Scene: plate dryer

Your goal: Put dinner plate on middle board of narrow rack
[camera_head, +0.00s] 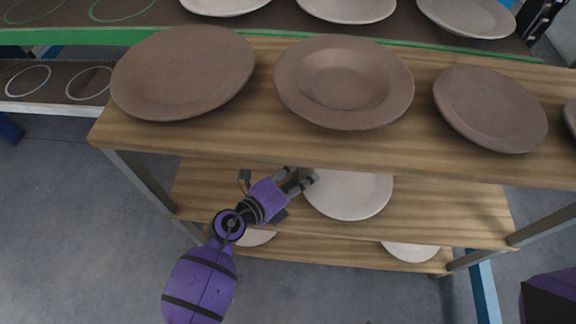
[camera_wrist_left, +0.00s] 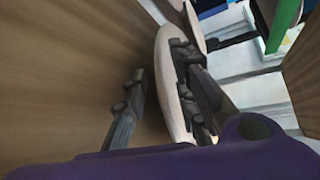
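A white dinner plate (camera_head: 350,194) is at the middle board (camera_head: 450,212) of the wooden rack, level and partly hidden by the top board. The plate also shows nearly edge-on in the left wrist view (camera_wrist_left: 162,75). My left gripper (camera_head: 306,180) is at the plate's left rim. In the left wrist view its fingers (camera_wrist_left: 160,105) are apart, with the rim between them. One finger overlaps the plate and the other stands clear of it. I cannot tell whether the plate rests fully on the board. My right gripper is not in view.
The top board (camera_head: 265,135) holds several brown plates, including a wide one (camera_head: 183,72) and a deep one (camera_head: 344,80). White plates (camera_head: 411,250) sit on the lower board. A green-edged rack (camera_head: 75,36) with white plates stands behind. A grey post (camera_head: 143,182) is left of my arm.

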